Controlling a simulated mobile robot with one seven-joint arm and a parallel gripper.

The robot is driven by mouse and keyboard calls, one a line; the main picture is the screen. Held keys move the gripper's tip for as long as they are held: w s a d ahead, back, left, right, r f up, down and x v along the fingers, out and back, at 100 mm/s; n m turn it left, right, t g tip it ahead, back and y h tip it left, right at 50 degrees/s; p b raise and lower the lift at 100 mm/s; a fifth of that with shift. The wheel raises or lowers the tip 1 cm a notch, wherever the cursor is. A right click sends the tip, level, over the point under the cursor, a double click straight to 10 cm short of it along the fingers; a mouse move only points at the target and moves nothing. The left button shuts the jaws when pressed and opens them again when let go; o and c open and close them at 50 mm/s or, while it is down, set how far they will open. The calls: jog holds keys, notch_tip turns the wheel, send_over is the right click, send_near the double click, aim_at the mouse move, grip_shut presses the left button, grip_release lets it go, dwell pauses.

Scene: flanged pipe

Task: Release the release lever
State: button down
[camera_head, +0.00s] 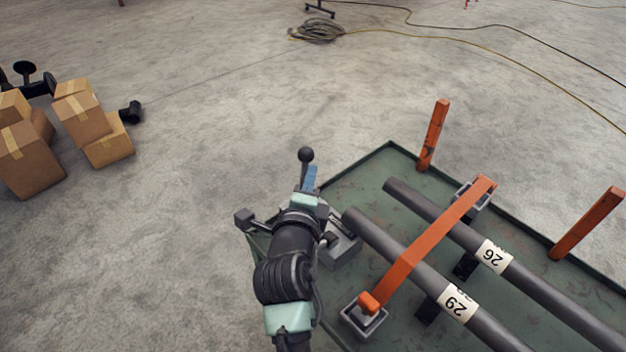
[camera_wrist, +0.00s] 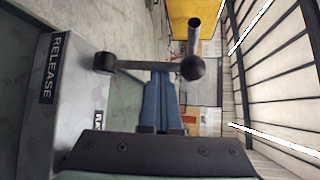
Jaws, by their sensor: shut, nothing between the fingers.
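The release lever (camera_wrist: 145,66) is a dark rod with a round black ball (camera_wrist: 193,68) at its end. In the wrist view it runs crosswise from a dark block beside a grey panel (camera_wrist: 62,110) marked RELEASE. The ball also shows in the head view (camera_head: 306,155), standing above my gripper. My gripper (camera_head: 311,172) has blue fingers, which are shut with nothing between them. In the wrist view the fingertips (camera_wrist: 163,76) end at the rod, between block and ball; I cannot tell whether they touch it. My arm hides much of the lever's base in the head view.
A green tray (camera_head: 392,147) holds two grey pipes marked 26 (camera_head: 440,222) and 29 (camera_head: 400,258), under an orange bar (camera_head: 435,232). Orange posts (camera_head: 434,135) (camera_head: 588,223) stand upright.

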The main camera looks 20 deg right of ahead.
jog(key=shift+s+a+f+b, duration=0.15)
jog(key=shift+a+b, duration=0.55)
jog(key=shift+b, duration=0.4)
jog(key=shift+s+a+b, duration=0.15)
jog(key=shift+a+b, duration=0.5)
jog(key=shift+b, duration=0.4)
jog(key=shift+d, duration=0.1)
jog(key=shift+d, duration=0.25)
jog(key=d, duration=0.1)
jog(key=d+r, duration=0.1)
jog(key=d, duration=0.1)
jog(key=shift+w+r+p, duration=0.2)
jog(key=shift+w+p, duration=0.05)
jog(key=shift+p, duration=0.1)
jog(key=s+a+f+b, duration=0.1)
jog(key=s+a, duration=0.3)
jog(key=s, duration=0.4)
jog(key=shift+s+a+f, duration=0.2)
jog(key=shift+s+f, duration=0.15)
jog(key=shift+f, duration=0.3)
